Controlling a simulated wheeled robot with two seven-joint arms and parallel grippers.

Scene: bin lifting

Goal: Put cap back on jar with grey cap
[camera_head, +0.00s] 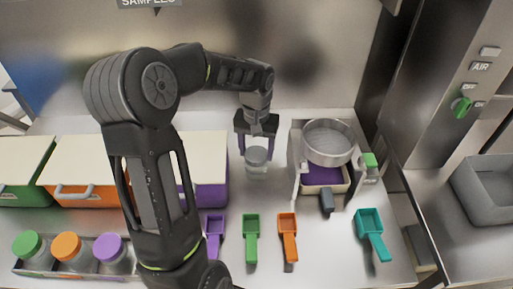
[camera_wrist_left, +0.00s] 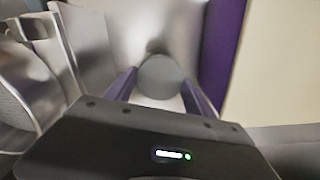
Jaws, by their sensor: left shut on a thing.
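My left gripper (camera_head: 257,152) reaches down over the metal table, its two purple fingers on either side of a round grey cap (camera_head: 256,155). It is shut on the cap. A clear jar (camera_head: 257,170) shows just below the cap; I cannot tell whether the cap is seated on its rim or slightly above it. In the left wrist view the grey cap (camera_wrist_left: 160,77) shows as a round disc between the purple fingertips (camera_wrist_left: 160,90). My right gripper is not in view.
A sieve (camera_head: 328,142) on a device stands right of the jar. A purple bin (camera_head: 212,185) and an orange bin (camera_head: 85,188) stand to the left. Purple, green, orange and teal scoops (camera_head: 370,232) lie in front. Capped jars sit in a rack (camera_head: 70,270) at the front left.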

